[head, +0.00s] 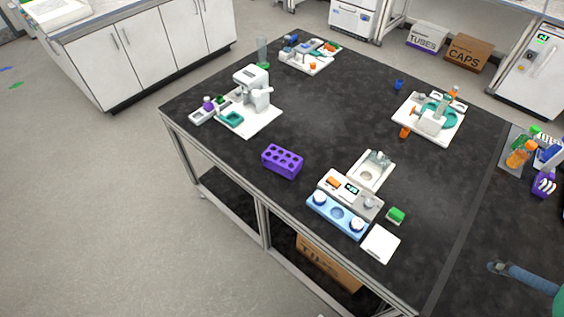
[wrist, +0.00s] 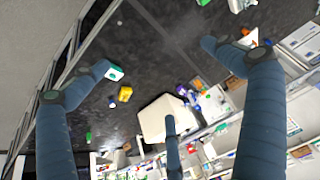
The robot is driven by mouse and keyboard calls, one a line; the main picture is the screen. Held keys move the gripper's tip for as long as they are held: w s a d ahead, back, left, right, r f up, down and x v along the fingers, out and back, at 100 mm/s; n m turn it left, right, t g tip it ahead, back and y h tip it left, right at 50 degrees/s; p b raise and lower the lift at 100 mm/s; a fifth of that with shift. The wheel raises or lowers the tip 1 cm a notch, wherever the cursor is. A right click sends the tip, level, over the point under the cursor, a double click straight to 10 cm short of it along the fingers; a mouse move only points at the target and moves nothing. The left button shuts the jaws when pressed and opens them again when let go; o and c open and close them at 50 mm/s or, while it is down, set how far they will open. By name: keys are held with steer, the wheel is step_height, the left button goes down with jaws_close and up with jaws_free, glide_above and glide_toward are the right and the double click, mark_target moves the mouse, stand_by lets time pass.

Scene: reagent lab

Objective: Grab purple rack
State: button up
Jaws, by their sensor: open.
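The purple rack (head: 282,161) is a small block with several round holes in its top. It sits on the black table near its front left edge in the head view, with clear tabletop around it. My gripper (wrist: 156,55) is open and empty, its two blue fingers spread wide in the wrist view. In the head view only a blue finger and a bit of teal show at the lower right, well away from the rack. I cannot make out the rack in the wrist view.
Another station (head: 429,118) is at the back right. The table's middle is clear.

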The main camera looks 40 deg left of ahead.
steer(key=w+a+r+n+g+y, duration=0.15)
steer(key=w+a+n, duration=0.45)
steer(key=w+a, duration=0.7)
steer(key=w+a+f+n+g, duration=0.1)
steer(key=w+a+f+n, duration=0.15)
steer(key=w+a, duration=0.4)
steer(key=w+a+f+n+g, duration=0.1)
steer(key=w+a+f+n, duration=0.2)
steer(key=a, duration=0.7)
steer(key=w+a+f+n+g, duration=0.1)
steer(key=w+a+f+n, duration=0.1)
steer(key=a+f, duration=0.5)
steer(key=w+a+f+n, duration=0.1)
steer(key=a+f+n, duration=0.1)
steer(key=a, duration=0.9)
steer(key=s+a+f+n, duration=0.2)
steer(key=a+f, duration=0.5)
steer(key=a, duration=0.2)
steer(key=s+a+f+n+g+b, duration=0.1)
steer(key=s+a+f+n, duration=0.1)
steer(key=a+f, duration=0.6)
steer(key=shift+s+a+f, duration=0.25)
steer(key=shift+s+a, duration=0.45)
steer(key=shift+a, duration=0.25)
steer(key=shift+f, duration=0.1)
